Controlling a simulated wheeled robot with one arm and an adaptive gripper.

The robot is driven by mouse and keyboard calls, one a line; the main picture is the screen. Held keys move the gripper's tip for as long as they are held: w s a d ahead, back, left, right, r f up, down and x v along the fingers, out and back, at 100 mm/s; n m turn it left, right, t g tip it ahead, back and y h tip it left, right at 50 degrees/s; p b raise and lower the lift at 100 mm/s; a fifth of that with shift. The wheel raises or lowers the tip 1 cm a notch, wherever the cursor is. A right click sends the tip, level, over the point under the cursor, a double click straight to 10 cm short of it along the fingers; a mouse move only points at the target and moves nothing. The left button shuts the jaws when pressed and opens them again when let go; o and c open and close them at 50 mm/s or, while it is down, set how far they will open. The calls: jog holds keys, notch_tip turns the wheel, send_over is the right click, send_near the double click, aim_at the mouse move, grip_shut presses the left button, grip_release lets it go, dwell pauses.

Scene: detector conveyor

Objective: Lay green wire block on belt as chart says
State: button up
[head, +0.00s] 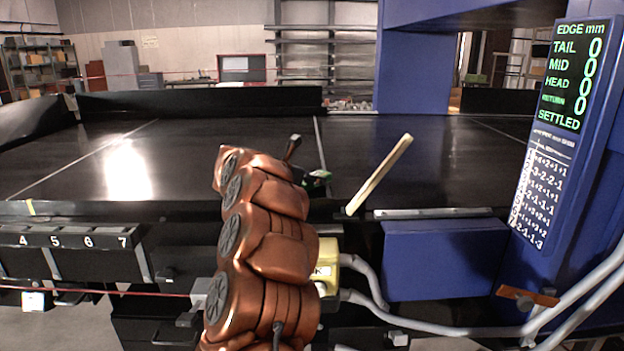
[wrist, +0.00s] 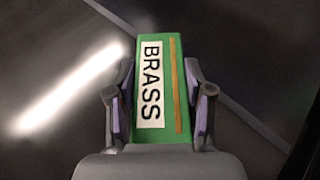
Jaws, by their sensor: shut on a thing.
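A green block (wrist: 158,90) shows in the wrist view with a white label reading BRASS and a thin brass-coloured strip along its right side. My gripper (wrist: 158,100) is shut on its two long sides, above the dark belt (wrist: 60,60). In the head view my gripper (head: 305,175) is at the end of my copper arm, over the belt (head: 220,160) near a pale cross line; only a sliver of green shows there. I cannot tell the block's height above the belt. The chart (head: 540,190) hangs on the blue post at right; its small signed numbers are hard to read.
A display (head: 575,75) reads EDGE mm, with TAIL, MID, HEAD and RETURN at 0, and SETTLED. A pale bar (head: 380,174) leans up at the belt's near edge. Slots numbered 4 to 7 (head: 75,241) line the front left. A blue arch (head: 420,60) spans the belt.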

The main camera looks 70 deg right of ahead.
jog(key=shift+f+b, duration=0.45)
jog(key=shift+b, duration=0.05)
jog(key=o, duration=1.4)
jog(key=v, duration=1.2)
jog(key=shift+w, duration=0.1)
